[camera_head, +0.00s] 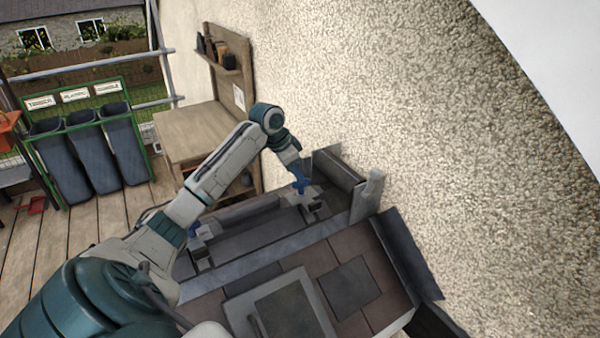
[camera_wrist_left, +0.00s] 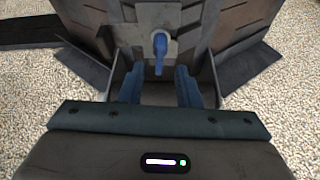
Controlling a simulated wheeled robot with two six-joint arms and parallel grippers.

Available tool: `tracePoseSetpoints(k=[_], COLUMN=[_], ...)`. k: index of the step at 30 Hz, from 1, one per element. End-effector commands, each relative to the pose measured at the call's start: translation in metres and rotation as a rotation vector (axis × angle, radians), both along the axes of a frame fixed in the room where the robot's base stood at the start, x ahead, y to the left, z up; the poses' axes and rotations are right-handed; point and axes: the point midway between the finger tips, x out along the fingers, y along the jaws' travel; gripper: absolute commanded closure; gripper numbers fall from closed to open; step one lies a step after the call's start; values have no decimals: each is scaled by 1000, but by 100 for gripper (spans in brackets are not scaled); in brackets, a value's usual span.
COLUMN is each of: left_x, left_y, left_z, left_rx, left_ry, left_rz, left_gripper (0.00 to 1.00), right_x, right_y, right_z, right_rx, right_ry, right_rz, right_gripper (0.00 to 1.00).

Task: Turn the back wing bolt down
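The back wing bolt (camera_wrist_left: 160,45) is blue and shows in the left wrist view on a grey metal plate, with its stem pointing towards my gripper. My left gripper (camera_wrist_left: 159,75) has two blue fingers spread apart, and the bolt lines up with the gap between them. I cannot tell how far the bolt is from the fingertips. In the head view my left gripper (camera_head: 300,184) is over a grey metal bracket (camera_head: 312,206), where gripper and bolt are hard to tell apart. A second blue part (camera_head: 196,232), partly behind my arm, shows farther left. My right gripper is not seen.
A rough rendered wall (camera_head: 420,130) rises close on the right. A wooden bench (camera_head: 190,130) and grey bins (camera_head: 85,160) stand at the back left.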

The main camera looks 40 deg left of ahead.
Motion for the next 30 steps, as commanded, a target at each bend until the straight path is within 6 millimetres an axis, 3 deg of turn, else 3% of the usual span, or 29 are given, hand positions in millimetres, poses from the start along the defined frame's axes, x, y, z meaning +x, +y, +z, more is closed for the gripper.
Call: tracePoseSetpoints(k=[7,17,22,30], left_x=[10,11,11,11], left_y=[-5,-5,-5,-4], left_z=[-24,-30,-30,-29], left_rx=[-1,0,0,0], left_ry=[1,0,0,1], left_rz=[1,-1,-1,-30], left_gripper=[70,70,100,100], right_x=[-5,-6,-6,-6], right_y=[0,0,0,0], right_z=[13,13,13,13], right_rx=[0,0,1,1], right_ry=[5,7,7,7], right_rz=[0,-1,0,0], right_gripper=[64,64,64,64])
